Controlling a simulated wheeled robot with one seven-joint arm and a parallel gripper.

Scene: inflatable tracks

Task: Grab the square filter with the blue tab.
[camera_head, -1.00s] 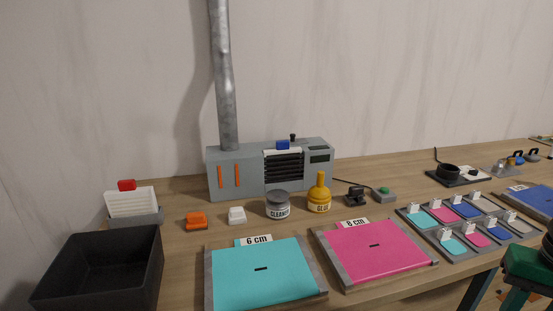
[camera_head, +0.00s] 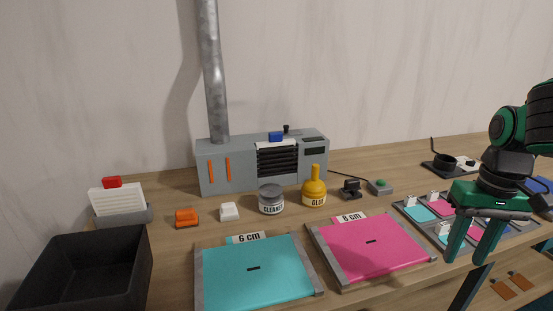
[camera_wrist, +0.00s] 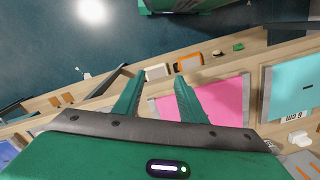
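The blue tab (camera_head: 276,137) shows on top of the grey machine (camera_head: 225,165) at the back of the table. A white edge (camera_head: 277,144) shows just below the tab, above the dark slats; the rest of the filter is hidden in the machine. My gripper (camera_head: 466,258) is at the right, in front of the sample tray and far from the tab. It points down, with its fingers apart and nothing between them. In the wrist view my gripper (camera_wrist: 157,80) is also open and empty; the blue tab is not seen there.
A white filter with a red tab (camera_head: 112,183) stands in a holder at the left, behind a black bin (camera_head: 75,270). Cleaner jar (camera_head: 271,200) and yellow glue bottle (camera_head: 314,188) stand before the machine. Teal (camera_head: 255,275) and pink (camera_head: 375,250) sheets lie in front. A metal pipe (camera_head: 213,75) rises from the machine.

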